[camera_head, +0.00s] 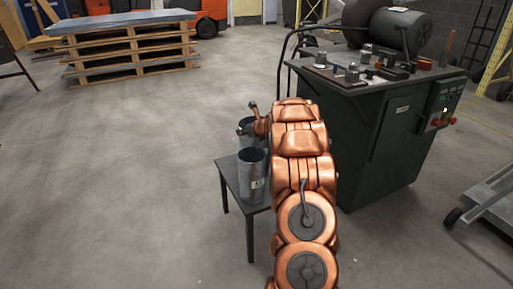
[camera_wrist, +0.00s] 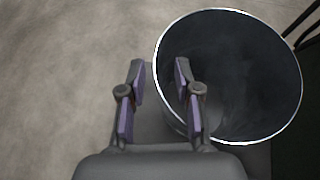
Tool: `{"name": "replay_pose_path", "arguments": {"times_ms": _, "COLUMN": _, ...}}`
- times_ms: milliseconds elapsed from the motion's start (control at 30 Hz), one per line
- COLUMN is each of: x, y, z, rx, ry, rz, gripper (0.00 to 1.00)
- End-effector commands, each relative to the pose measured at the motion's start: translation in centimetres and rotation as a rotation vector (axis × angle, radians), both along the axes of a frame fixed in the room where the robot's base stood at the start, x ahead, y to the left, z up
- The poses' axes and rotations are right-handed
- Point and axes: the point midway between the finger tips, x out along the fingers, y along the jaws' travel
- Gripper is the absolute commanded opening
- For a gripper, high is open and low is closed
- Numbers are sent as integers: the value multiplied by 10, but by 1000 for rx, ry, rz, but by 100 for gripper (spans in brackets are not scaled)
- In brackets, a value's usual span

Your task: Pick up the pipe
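In the wrist view one open-topped pipe (camera_wrist: 255,70) fills the right side, with a bright round rim. My gripper (camera_wrist: 160,65) is open. Its right finger overlaps the pipe's mouth and its left finger lies outside the rim, so the left wall appears between them. I cannot tell the fingertips' depth or any contact.
A dark green machine cabinet (camera_head: 385,140) stands close to the right of my arm. A low trolley (camera_head: 490,205) is at the far right. Stacked pallets (camera_head: 130,55) stand at the back left. The grey floor (camera_head: 110,180) on the left is clear.

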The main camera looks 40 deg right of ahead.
Motion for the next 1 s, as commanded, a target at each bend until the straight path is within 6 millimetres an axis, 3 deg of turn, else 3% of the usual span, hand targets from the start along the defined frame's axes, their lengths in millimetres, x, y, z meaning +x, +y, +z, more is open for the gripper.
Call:
{"name": "replay_pose_path", "arguments": {"times_ms": 333, "x": 7, "y": -1, "z": -2, "rx": -2, "ry": -2, "rz": 1, "gripper": 33}}
{"name": "replay_pose_path", "arguments": {"times_ms": 633, "x": 7, "y": -1, "z": -3, "rx": -1, "ry": -2, "rz": 1, "gripper": 1}}
{"name": "replay_pose_path", "arguments": {"times_ms": 1000, "x": 7, "y": 0, "z": -3, "rx": -1, "ry": -1, "rz": 1, "gripper": 0}}
